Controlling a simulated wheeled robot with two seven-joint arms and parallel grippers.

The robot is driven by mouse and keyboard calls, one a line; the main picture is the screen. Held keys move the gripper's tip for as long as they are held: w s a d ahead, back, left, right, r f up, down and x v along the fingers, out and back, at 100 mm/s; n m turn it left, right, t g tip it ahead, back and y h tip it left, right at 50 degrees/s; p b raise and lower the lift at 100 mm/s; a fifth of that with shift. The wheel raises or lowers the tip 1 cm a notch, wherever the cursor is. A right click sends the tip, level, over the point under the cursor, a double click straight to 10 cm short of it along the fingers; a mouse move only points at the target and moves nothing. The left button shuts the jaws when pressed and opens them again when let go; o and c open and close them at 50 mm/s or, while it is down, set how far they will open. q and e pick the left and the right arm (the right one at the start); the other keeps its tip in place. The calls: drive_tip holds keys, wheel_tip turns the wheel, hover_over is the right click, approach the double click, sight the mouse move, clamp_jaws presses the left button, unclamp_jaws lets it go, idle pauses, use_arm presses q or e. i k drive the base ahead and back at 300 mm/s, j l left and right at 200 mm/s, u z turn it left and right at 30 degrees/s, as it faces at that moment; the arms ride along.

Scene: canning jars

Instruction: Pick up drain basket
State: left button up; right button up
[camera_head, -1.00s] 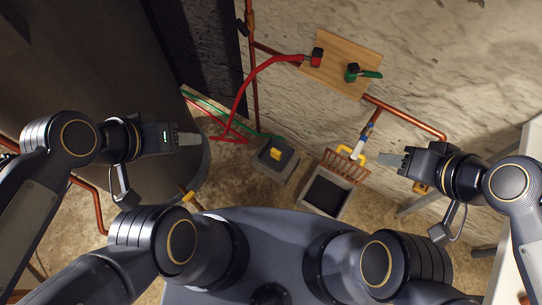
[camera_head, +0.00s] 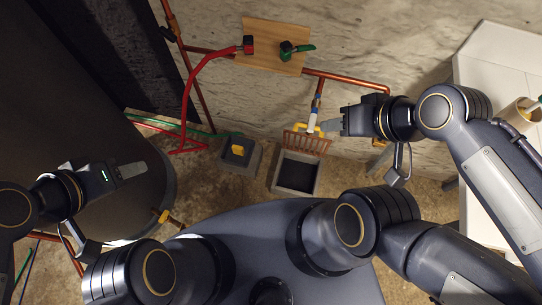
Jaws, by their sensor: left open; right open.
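What I take for the drain basket is a reddish-brown slatted grate (camera_head: 312,145). It leans at the back edge of a grey open box (camera_head: 281,187) with a dark inside, on the floor by the wall. My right gripper (camera_head: 332,124) is open and empty, just right of and above the grate in the picture; I cannot tell whether it touches anything. My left gripper (camera_head: 134,170) is open and empty, far to the left, in front of the dark tank.
A copper pipe with a white and yellow fitting (camera_head: 312,120) comes down at the grate. Left of the box sits a grey unit with a yellow part (camera_head: 238,150). Red and green hoses run along the wall. A white table (camera_head: 500,60) stands at right, with a dark tank (camera_head: 60,120) at left.

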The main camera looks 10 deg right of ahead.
sight(238, 151)
drive_tip(key=k+j+z, duration=0.2)
drive_tip(key=k+z, duration=0.3)
drive_tip(key=k+j+z, duration=0.1)
drive_tip(key=k+z, duration=0.35)
drive_tip(key=i, duration=0.1)
